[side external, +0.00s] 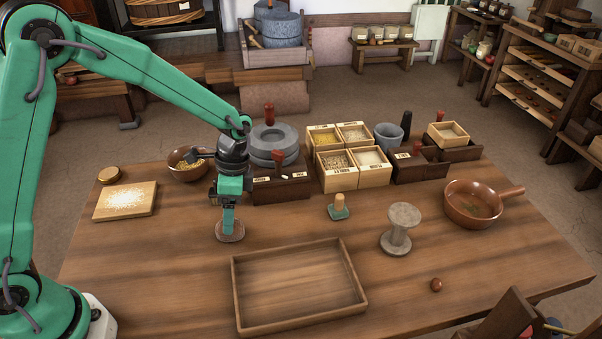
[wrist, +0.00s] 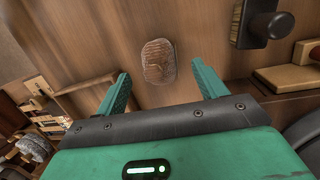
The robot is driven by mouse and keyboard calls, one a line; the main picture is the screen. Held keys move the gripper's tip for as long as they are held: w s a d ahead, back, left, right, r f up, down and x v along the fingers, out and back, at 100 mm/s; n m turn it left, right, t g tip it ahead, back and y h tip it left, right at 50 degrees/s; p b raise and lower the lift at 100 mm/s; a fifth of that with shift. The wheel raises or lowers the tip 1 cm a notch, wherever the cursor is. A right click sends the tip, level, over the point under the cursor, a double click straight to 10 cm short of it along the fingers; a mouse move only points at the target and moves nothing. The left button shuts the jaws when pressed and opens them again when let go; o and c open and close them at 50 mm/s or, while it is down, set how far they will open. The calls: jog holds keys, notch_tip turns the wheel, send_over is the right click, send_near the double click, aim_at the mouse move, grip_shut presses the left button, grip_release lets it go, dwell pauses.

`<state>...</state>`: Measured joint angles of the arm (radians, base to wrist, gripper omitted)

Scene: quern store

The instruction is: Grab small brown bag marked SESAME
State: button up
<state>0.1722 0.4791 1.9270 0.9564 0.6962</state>
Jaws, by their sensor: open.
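No lettering SESAME is legible in either view. A small, brown, rounded thing with a ribbed or grainy surface (wrist: 158,61) lies flat on the wooden table in the wrist view; I cannot tell if it is the bag. In the side view a flat grey-brown thing (side external: 231,236), apparently the same one, lies under my gripper (side external: 228,232). My gripper is open. In the wrist view its two green fingers (wrist: 161,68) stand apart, to the left and right of the brown thing, with nothing held between them. The fingertips' height above the table is unclear.
A shallow wooden tray (side external: 358,284) lies in front. A board with pale grains (side external: 124,201) and a bowl (side external: 188,171) are left. A wooden-handled tool (side external: 340,208), a stone spool (side external: 400,229) and a brown pan (side external: 474,205) are right. Labelled boxes (side external: 338,178) stand behind.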

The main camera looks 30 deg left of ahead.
jog(key=shift+x, duration=1.7)
jog(key=c, duration=1.1)
jog(key=shift+r, duration=0.1)
jog(key=shift+c, duration=0.2)
jog(key=shift+r, duration=0.65)
jog(key=r, duration=0.3)
jog(key=shift+s+d+r, duration=0.1)
jog(key=shift+s+d, duration=0.05)
jog(key=shift+d, duration=0.15)
jog(key=s+d+r, duration=0.6)
jog(key=s+d, duration=0.1)
jog(key=d, duration=0.1)
jog(key=shift+s+d+r+y, duration=0.15)
jog(key=shift+r+y, duration=0.05)
jog(key=shift+y, duration=0.1)
